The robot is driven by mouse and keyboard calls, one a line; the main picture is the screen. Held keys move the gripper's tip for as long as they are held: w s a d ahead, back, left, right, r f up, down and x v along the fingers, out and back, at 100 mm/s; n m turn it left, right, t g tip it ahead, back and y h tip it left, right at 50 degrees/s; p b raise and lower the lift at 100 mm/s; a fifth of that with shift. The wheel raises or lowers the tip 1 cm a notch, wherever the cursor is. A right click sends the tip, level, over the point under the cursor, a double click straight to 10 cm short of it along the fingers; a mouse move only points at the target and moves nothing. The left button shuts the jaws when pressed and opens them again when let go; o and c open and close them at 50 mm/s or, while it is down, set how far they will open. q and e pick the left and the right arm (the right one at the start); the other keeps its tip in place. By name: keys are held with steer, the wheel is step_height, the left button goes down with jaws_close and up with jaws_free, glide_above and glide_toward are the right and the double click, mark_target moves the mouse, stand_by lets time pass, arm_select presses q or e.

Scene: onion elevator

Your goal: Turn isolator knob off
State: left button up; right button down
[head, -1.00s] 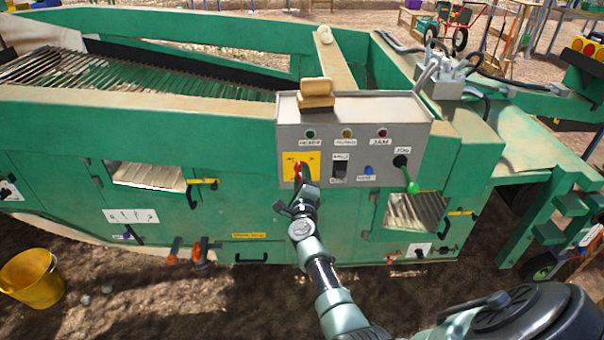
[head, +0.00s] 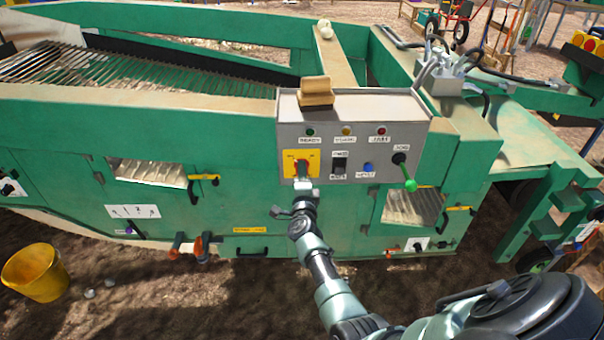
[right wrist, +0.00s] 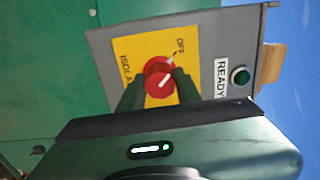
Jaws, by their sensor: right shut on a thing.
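The isolator knob (right wrist: 158,76) is a round red knob with a white mark, set on a yellow plate (right wrist: 126,50) lettered "OFF" and "ISOLA…". In the right wrist view the white mark slants toward the "OFF" side. My right gripper (right wrist: 160,90) is shut on the knob, with one dark finger on each side of it. In the head view the yellow plate (head: 312,157) is at the left of the grey control panel (head: 400,112), and my right gripper (head: 302,174) covers much of the knob. My left gripper is not in view.
A black switch (head: 339,166), a blue button (head: 368,167) and a green-tipped lever (head: 409,184) are right of the plate. A wooden block (head: 316,92) sits on the panel's top. The green machine (head: 240,140) fills the middle. A yellow bucket (head: 36,272) stands at lower left.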

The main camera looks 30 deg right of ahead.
steer(key=shift+f, duration=0.15)
steer(key=c, duration=1)
jaws_free()
steer(key=shift+s+a, duration=0.1)
steer(key=v, duration=0.7)
steer(key=shift+s+p, duration=0.3)
steer(key=shift+a, duration=0.2)
